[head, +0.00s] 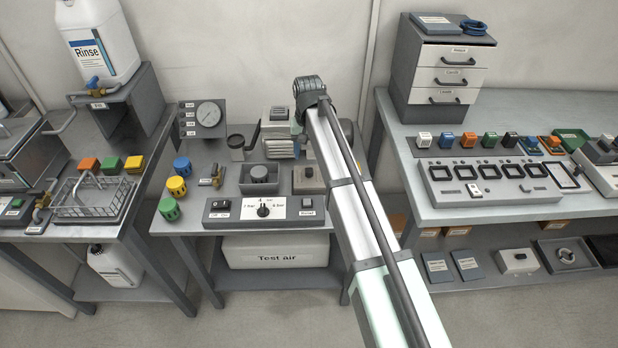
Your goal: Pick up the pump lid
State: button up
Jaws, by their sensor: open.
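No part is clearly marked as the pump lid. The arm also covers the bench's right part.
A control panel (264,211) lines the middle bench's front. A gauge board (203,118) and a dark cup (236,145) stand behind. Coloured knobs (176,186) sit at the left edge. The right bench holds a drawer unit (441,77) and a tray of square slots (489,183).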

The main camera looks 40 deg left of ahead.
aim_at(309, 170)
jog(key=shift+s+d+f, duration=0.1)
jog(key=shift+d+f, duration=0.1)
jog(key=shift+f, duration=1.45)
jog(key=shift+s+d+f, duration=0.1)
jog(key=shift+d+f, duration=0.05)
jog(key=shift+f, duration=1.5)
grip_shut()
